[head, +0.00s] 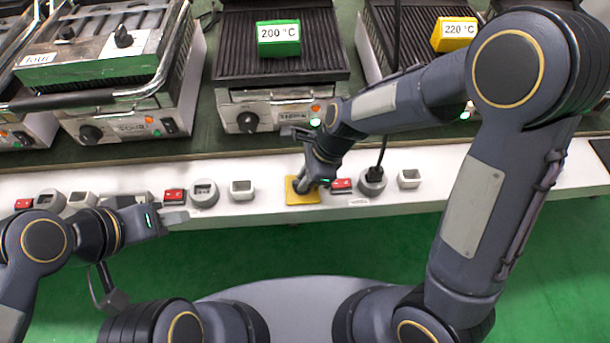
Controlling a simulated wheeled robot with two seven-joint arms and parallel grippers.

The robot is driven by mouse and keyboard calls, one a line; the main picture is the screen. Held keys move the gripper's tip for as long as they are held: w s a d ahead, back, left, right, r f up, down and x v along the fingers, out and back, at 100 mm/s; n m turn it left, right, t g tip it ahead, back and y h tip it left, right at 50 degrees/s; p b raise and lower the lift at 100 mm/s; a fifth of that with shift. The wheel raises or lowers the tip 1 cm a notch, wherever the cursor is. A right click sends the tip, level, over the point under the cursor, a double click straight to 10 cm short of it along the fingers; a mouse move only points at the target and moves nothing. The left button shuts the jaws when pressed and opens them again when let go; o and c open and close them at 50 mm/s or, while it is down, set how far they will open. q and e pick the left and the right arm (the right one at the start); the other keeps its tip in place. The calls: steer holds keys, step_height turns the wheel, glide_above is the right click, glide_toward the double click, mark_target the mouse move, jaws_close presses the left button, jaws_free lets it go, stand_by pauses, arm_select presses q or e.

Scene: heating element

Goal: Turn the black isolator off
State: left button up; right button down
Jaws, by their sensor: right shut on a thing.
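The black isolator (299,187) is a dark knob on a yellow plate (303,199) on the front face of the white bench rail. My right gripper (308,183) reaches down over it and is shut on its knob. The gripper covers much of the knob, so its turned position cannot be read. My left gripper (176,216) is at the left, in front of the rail near a red switch (174,196). Its fingers are too small to tell whether they are open or shut.
Another red switch (341,185) and a grey socket with a black plug (373,180) sit right of the isolator. A grey socket (204,193) and a white box (242,190) are to its left. Grills with a green 200 °C block (279,39) and a yellow 220 °C block (454,34) stand behind.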

steer(key=n+p, duration=0.1)
steer(key=n, duration=0.1)
steer(key=n+g+p, duration=0.1)
steer(key=n+p, duration=0.1)
steer(key=shift+w+r+g, duration=0.1)
steer(key=shift+r+g, duration=0.05)
steer(key=shift+g, duration=0.15)
steer(key=n+p, duration=0.1)
steer(key=n, duration=0.1)
steer(key=n+g+h+p, duration=0.1)
steer(key=n, duration=0.1)
steer(key=shift+w+a+n+g+p, duration=0.1)
steer(key=shift+n+g+p, duration=0.2)
steer(key=n, duration=0.2)
steer(key=n+g+h+p, duration=0.1)
steer(key=n, duration=0.1)
steer(key=shift+w+a+n+h+p, duration=0.1)
steer(key=shift+n+h+p, duration=0.2)
steer(key=n+h, duration=0.1)
steer(key=n, duration=0.3)
steer(key=shift+a+n+h+p, duration=0.1)
steer(key=shift+n+h+p, duration=0.2)
steer(key=shift+h, duration=0.1)
steer(key=c, duration=1.4)
jaws_free()
steer(key=v, duration=0.7)
steer(key=shift+w+r+p, duration=0.2)
steer(key=shift+w+p, duration=0.05)
steer(key=shift+p, duration=0.15)
